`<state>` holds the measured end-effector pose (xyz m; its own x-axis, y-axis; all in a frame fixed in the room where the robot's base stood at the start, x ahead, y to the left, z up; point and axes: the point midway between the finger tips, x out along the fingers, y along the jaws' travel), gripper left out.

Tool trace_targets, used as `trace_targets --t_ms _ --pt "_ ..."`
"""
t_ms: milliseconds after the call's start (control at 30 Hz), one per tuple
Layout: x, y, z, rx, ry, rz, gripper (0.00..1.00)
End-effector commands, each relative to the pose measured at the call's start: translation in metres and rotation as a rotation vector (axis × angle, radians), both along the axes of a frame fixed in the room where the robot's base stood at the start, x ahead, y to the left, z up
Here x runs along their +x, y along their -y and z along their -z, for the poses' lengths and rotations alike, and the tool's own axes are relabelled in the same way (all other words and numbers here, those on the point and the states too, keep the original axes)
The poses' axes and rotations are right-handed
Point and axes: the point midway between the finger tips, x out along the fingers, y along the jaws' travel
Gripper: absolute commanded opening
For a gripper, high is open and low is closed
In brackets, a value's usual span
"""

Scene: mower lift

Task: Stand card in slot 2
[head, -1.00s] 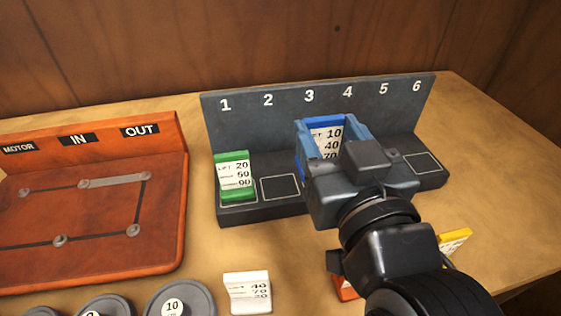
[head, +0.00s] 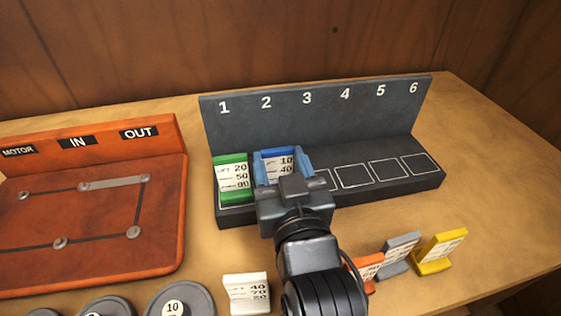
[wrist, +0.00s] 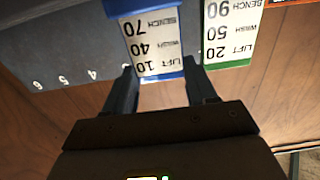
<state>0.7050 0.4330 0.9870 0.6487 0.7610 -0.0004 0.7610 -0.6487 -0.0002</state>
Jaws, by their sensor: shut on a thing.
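The blue card (head: 280,165) is at slot 2 of the dark grey rack (head: 360,122), to the right of the green card (head: 232,178), which stands in slot 1. My gripper (head: 283,168) is shut on the blue card, with a finger at each side of it. In the wrist view the blue card (wrist: 156,44) shows its printed lines between the fingers, and the green card (wrist: 232,32) is beside it, apart. My gripper hides the blue card's lower part in the head view, so I cannot tell whether its base touches the slot floor.
Slots 3 to 6 are empty. A white card (head: 247,292), an orange card (head: 366,268), a grey card (head: 401,252) and a yellow card (head: 441,252) stand on the table in front. Round weights (head: 180,305) are at front left. An orange board (head: 95,215) stands left.

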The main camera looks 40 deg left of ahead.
Motion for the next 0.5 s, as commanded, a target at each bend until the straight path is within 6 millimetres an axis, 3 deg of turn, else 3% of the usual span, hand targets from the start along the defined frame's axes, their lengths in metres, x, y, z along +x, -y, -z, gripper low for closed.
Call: trace_targets --t_ms 200,233,333,500 --pt "0.0002 0.0001 0.0036 0.000 0.000 0.000 0.04" --pt "0.0002 0.0001 0.0029 0.000 0.000 0.000 0.58" --pt "0.0002 0.0001 0.0024 0.000 0.000 0.000 0.67" --pt "0.0002 0.0001 0.0023 0.000 0.000 0.000 0.67"
